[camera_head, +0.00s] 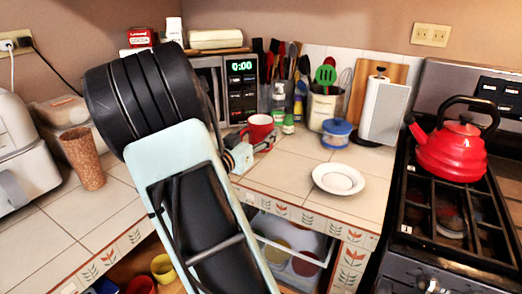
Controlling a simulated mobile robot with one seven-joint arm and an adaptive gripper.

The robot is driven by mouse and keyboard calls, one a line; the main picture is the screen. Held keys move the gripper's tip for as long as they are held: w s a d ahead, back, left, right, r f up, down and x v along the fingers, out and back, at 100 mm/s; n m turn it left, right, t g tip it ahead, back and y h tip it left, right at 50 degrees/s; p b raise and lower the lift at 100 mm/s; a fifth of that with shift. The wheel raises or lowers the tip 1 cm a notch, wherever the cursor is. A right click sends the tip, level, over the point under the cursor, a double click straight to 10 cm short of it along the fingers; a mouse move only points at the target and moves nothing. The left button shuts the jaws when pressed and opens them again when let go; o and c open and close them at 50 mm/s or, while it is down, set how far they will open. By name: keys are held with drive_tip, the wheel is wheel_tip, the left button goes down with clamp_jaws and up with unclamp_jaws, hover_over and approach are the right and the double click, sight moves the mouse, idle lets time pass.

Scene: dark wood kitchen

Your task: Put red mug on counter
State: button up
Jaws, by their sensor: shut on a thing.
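The red mug (259,129) shows near the middle of the head view, just past the end of my arm, in front of the microwave. Its pale inside and rim face up, so it looks upright. My gripper (264,142) is shut on the mug at its lower side; the fingers are small and partly hidden behind my arm. The tiled counter (285,172) spreads below and around the mug. I cannot tell whether the mug touches the counter or is held slightly above it.
A white plate (338,179), a blue-lidded jar (337,133) and a paper towel roll (385,110) stand to the right. A red kettle (452,150) sits on the stove. An open drawer (290,246) lies below the counter. Bare tiles show left of the plate.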

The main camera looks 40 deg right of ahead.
drive_tip(key=shift+w+d+f, duration=0.3)
drive_tip(key=shift+d+f, duration=0.1)
drive_tip(key=shift+f, duration=0.15)
drive_tip(key=shift+w+d+f, duration=0.3)
drive_tip(key=shift+d+f, duration=0.05)
drive_tip(key=shift+f, duration=0.2)
drive_tip(key=shift+w+d+f+b, duration=0.1)
drive_tip(key=shift+f+b, duration=0.5)
drive_tip(key=shift+f, duration=1.05)
drive_tip(key=shift+f, duration=0.15)
drive_tip(key=o, duration=1.4)
drive_tip(key=shift+r, duration=0.2)
drive_tip(key=p+v, duration=0.1)
drive_tip(key=v, duration=1.1)
drive_tip(key=shift+f, duration=0.15)
